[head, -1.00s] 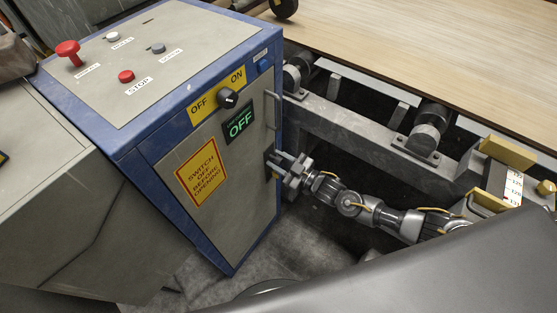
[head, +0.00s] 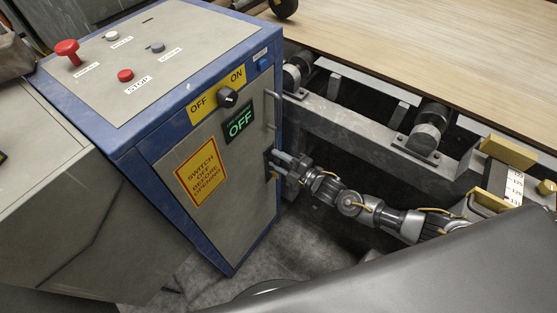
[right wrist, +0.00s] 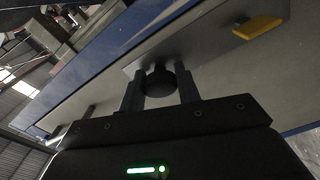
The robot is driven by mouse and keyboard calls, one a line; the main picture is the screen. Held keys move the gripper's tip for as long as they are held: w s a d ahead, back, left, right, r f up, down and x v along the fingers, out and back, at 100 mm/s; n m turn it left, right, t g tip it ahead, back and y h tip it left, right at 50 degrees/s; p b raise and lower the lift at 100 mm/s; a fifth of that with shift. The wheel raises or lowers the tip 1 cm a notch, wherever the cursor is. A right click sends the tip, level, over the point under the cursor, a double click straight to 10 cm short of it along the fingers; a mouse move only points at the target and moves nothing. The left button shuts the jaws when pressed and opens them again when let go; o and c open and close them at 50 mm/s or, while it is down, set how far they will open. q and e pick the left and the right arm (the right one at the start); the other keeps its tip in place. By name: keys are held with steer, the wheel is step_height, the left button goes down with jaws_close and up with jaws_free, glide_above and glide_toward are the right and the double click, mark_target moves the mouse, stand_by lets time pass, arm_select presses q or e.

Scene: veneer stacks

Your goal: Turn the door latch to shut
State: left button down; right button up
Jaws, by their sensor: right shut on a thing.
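The cabinet door (head: 225,210) is a grey panel in a blue frame and looks closed. Its latch (head: 267,158) is a dark plate with a knob on the door's right edge, mostly hidden by my gripper in the head view. In the right wrist view the dark round latch knob (right wrist: 158,84) sits between the two fingers. My right gripper (head: 275,160) is shut on this knob, reaching in from the right; it also shows in the right wrist view (right wrist: 159,92). Which way the latch points cannot be told. My left gripper is not in view.
A rotary switch (head: 228,97) sits above a green OFF display (head: 240,123) and a yellow warning sign (head: 202,171) on the cabinet. A vertical door handle (head: 270,109) is above the latch. A conveyor frame (head: 350,130) with rollers runs behind my right arm.

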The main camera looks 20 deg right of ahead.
steer(key=shift+n, duration=2.1)
steer(key=o, duration=1)
